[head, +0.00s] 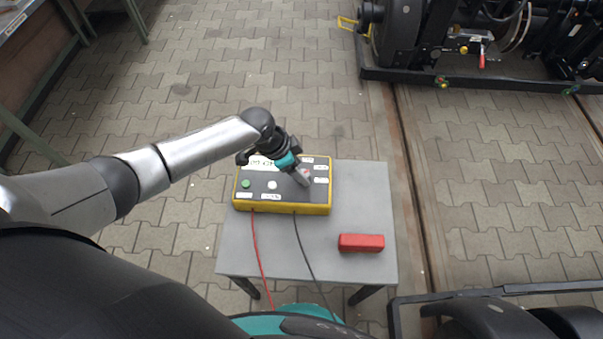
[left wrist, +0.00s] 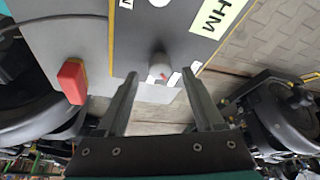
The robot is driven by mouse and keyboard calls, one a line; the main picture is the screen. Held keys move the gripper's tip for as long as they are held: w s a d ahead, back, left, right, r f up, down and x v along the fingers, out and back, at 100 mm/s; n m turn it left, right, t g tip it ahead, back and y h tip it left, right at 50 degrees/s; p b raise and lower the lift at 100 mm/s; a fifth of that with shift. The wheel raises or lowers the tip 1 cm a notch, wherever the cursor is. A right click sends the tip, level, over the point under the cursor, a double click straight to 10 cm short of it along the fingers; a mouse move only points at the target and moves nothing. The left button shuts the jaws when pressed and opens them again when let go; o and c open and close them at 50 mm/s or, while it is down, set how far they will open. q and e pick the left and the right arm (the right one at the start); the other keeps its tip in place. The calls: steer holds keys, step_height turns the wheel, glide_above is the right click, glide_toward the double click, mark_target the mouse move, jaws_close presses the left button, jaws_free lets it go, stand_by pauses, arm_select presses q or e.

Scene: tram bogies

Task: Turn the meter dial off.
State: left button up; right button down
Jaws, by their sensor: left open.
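The meter (head: 284,208) is a yellow-edged box with a dark grey face, lying on a small grey table (head: 370,205). The face carries a green button (head: 246,184), a white round spot (head: 272,185) and white labels. My left gripper (head: 302,177) reaches down over the right part of the face and hides much of the dial. In the left wrist view the grey dial (left wrist: 159,66) with a red mark shows between the two open fingertips (left wrist: 160,76), with a gap on each side. My right gripper is not in view.
A red box (head: 361,242) lies on the table in front of the meter. A red cable (head: 258,250) and a black cable (head: 303,248) run from the meter over the table's front edge. A bogie (head: 480,35) stands at the back right.

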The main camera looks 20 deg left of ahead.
arm_select(q)
steer(key=shift+x, duration=0.85)
jaws_close()
